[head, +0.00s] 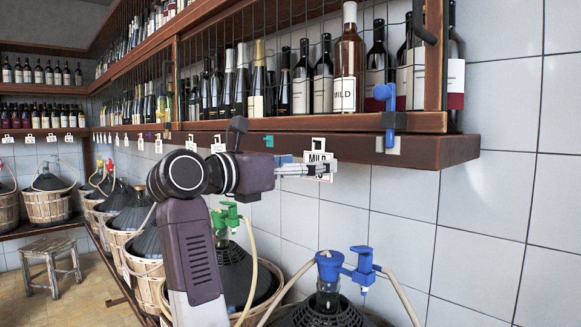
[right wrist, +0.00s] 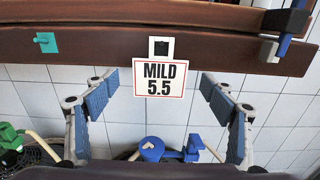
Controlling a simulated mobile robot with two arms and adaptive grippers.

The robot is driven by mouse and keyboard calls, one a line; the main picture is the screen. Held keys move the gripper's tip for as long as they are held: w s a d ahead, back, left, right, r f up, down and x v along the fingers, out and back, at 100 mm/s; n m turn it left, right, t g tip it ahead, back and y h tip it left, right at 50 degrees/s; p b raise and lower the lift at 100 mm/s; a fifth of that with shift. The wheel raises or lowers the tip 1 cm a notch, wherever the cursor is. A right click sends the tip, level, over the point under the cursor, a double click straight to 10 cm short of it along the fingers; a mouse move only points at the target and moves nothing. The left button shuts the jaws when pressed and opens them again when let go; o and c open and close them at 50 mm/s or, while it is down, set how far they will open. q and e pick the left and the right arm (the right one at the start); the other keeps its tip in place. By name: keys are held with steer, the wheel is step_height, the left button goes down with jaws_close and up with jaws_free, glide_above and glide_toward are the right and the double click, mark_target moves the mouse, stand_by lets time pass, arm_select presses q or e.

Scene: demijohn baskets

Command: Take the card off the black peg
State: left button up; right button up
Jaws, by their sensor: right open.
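The white card (head: 318,158) with a red border hangs below the wooden shelf edge. In the right wrist view it reads "MILD 5.5" (right wrist: 160,91). Its white top loop sits around the black peg (right wrist: 161,48) on the shelf front. My right gripper (head: 308,170) is open at the card, and its fingers hide part of the card in the head view. In the right wrist view the blue-padded fingers stand on either side of the card, with a gap on each side. My left gripper is not in view.
A green peg (right wrist: 46,42) is left of the card on the shelf front. Bottles stand behind wire above. Below are demijohns with a green tap (head: 228,214) and a blue tap (head: 329,265).

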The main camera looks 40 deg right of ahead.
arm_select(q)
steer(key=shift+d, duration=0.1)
arm_select(e)
steer(key=shift+w+d, duration=0.1)
steer(key=shift+d, duration=0.7)
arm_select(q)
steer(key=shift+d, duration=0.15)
arm_select(e)
steer(key=shift+c, duration=0.4)
steer(key=shift+c, duration=1.2)
steer(key=c, duration=0.9)
steer(key=shift+r, duration=0.1)
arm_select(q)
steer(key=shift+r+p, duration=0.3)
arm_select(e)
steer(key=shift+r, duration=0.25)
steer(key=shift+a, duration=0.2)
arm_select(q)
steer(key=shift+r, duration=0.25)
arm_select(e)
steer(key=shift+a+r, duration=0.15)
steer(key=shift+a, duration=0.55)
steer(key=shift+a+r, duration=0.15)
steer(key=shift+a, duration=0.5)
